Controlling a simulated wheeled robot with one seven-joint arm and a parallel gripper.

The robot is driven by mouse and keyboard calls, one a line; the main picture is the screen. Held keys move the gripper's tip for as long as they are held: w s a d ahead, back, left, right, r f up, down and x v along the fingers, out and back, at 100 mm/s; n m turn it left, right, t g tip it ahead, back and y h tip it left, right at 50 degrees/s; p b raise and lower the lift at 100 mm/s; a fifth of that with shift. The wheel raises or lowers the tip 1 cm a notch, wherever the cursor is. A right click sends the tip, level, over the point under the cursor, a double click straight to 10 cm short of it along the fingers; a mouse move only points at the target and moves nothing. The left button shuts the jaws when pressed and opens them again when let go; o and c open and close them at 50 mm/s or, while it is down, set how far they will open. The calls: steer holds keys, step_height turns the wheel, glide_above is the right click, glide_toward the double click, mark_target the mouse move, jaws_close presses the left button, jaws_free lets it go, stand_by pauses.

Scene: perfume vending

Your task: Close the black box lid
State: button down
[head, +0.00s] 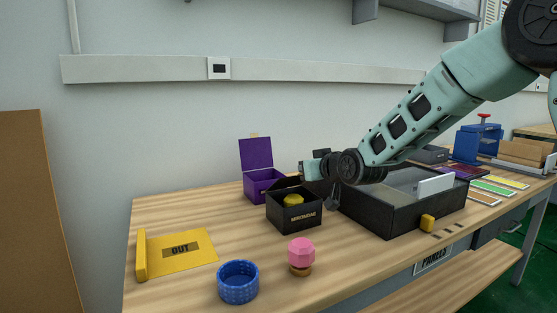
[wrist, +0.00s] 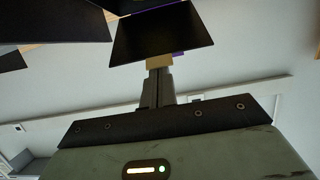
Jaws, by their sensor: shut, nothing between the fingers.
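The black box (head: 293,217) with gold lettering stands on the wooden table in the head view, with a yellow object (head: 293,199) inside. It is open at the top, with a dark flap raised at its back; my arm's end is close to it and the lid's exact angle is hard to tell. In the wrist view, a dark flat panel (wrist: 162,33), which looks like the lid, is just beyond the fingertips of my gripper (wrist: 160,63). My gripper is shut and empty. Whether its tips touch the panel is unclear.
A purple box (head: 262,184) with its lid up stands behind the black box. A large black tray (head: 390,213) is close on the right. A blue ring (head: 238,283), a pink-topped bottle (head: 301,253) and a yellow OUT panel (head: 182,252) are in front and left.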

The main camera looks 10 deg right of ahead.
mark_target(293, 209)
steer(key=s+f+t+b, duration=0.2)
steer(key=f+b, duration=0.5)
steer(key=b, duration=0.5)
steer(key=shift+s+d+f+t+y, duration=0.3)
steer(key=shift+s+d+t+y, duration=0.15)
steer(key=shift+s, duration=0.2)
steer(key=shift+r, duration=0.1)
